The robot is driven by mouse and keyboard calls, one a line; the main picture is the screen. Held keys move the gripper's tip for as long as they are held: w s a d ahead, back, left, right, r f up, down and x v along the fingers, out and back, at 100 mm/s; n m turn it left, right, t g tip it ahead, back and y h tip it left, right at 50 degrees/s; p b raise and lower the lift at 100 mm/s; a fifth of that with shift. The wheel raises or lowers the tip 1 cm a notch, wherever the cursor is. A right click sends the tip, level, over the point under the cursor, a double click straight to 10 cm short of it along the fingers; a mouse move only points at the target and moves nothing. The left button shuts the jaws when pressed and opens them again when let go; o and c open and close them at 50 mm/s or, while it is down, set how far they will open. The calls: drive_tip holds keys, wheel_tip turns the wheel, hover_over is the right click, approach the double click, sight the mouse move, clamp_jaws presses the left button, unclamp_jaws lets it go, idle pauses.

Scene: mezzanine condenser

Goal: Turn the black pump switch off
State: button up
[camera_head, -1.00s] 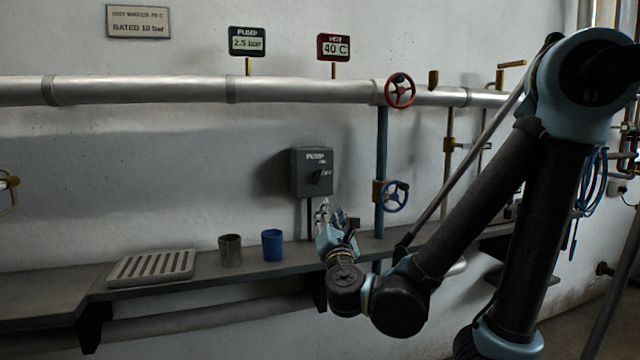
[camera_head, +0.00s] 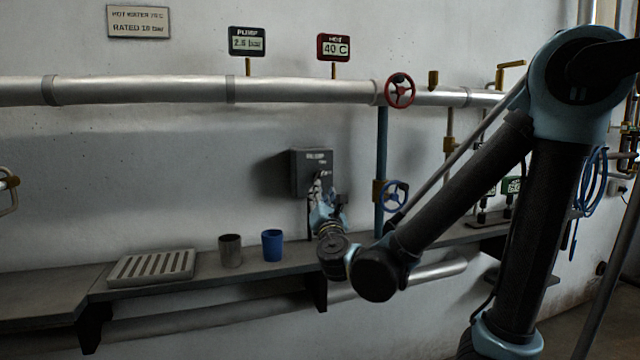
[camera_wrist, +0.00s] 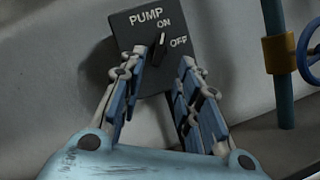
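The dark grey pump switch box (camera_head: 309,165) is mounted on the wall above the shelf. In the wrist view the box (camera_wrist: 133,22) reads PUMP, with ON at the top and OFF to the right. Its black knob (camera_wrist: 159,49) has a white pointer line aimed up toward ON. My gripper (camera_wrist: 167,66) is open, its two blue-padded fingers on either side of the knob, with gaps showing. In the head view my gripper (camera_head: 322,186) is in front of the box's lower part and hides the knob.
A blue-wheeled valve (camera_head: 396,195) on a vertical blue pipe stands right of the box. A red handwheel (camera_head: 400,90) is above it. A blue cup (camera_head: 272,245), a grey cup (camera_head: 230,250) and a slotted tray (camera_head: 152,267) are on the shelf. Gauges read 2.5 bar and 40 C.

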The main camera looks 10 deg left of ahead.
sight(318, 177)
drive_tip(key=x, duration=0.8)
drive_tip(key=shift+w+r, duration=0.15)
clamp_jaws()
